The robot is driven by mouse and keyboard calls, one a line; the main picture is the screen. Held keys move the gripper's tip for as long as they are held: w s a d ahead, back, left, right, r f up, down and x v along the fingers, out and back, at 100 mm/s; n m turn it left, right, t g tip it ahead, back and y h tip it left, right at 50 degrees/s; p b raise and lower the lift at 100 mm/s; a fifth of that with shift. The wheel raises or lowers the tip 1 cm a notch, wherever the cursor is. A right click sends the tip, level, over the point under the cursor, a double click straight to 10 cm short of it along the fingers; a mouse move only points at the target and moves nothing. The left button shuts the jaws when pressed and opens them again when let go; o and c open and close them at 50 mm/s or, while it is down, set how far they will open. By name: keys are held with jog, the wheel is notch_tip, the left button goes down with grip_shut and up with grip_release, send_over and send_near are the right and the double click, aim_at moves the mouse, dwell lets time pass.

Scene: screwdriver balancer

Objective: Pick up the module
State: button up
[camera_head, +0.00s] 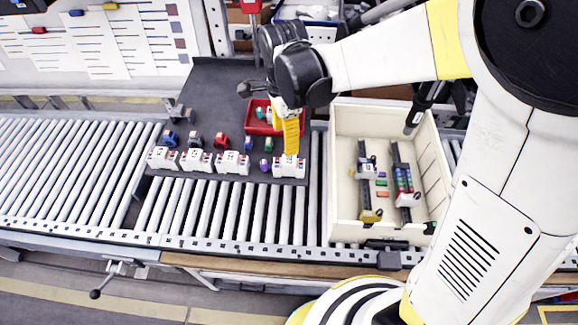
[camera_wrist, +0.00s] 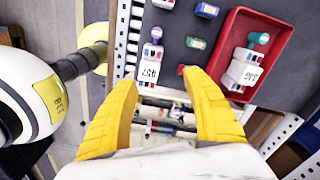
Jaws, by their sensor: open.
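White modules with coloured terminals stand in a row on the dark board in the head view: a left one (camera_head: 162,158), two in the middle (camera_head: 196,160) (camera_head: 232,162), and a right one (camera_head: 289,167), set apart. My gripper (camera_head: 291,152) has its yellow fingers pointing down at the right module, partly covering it. Contact cannot be told. In the wrist view my gripper (camera_wrist: 162,80) is open, with wide-spread fingers and nothing held. A white module marked with digits (camera_wrist: 150,66) lies just beyond the fingertips, nearer the left finger.
A red tray (camera_wrist: 278,45) holding a white module (camera_wrist: 243,68) is at the right in the wrist view. Small coloured parts (camera_head: 222,142) stand behind the row. A cream crate (camera_head: 342,225) with two loaded rails is right of the board. Conveyor rollers (camera_head: 60,165) at left are clear.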

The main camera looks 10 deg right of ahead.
aim_at(287, 159)
jog(key=m, duration=0.1)
jog(key=s+m, duration=0.1)
jog(key=m, duration=0.2)
jog(key=shift+s+f, duration=0.3)
jog(key=shift+s, duration=0.05)
jog(key=shift+s+f+m, duration=0.1)
jog(key=shift+f+m, duration=0.2)
jog(key=shift+m, duration=0.1)
notch_tip(287, 159, down, 5)
jog(key=shift+d+r+b, duration=0.1)
jog(key=shift+b, duration=0.4)
jog(key=f, duration=0.5)
jog(key=shift+d+f+b, duration=0.25)
jog(key=shift+d+b, duration=0.05)
jog(key=shift+b, duration=0.1)
jog(key=shift+s, duration=0.15)
grip_shut()
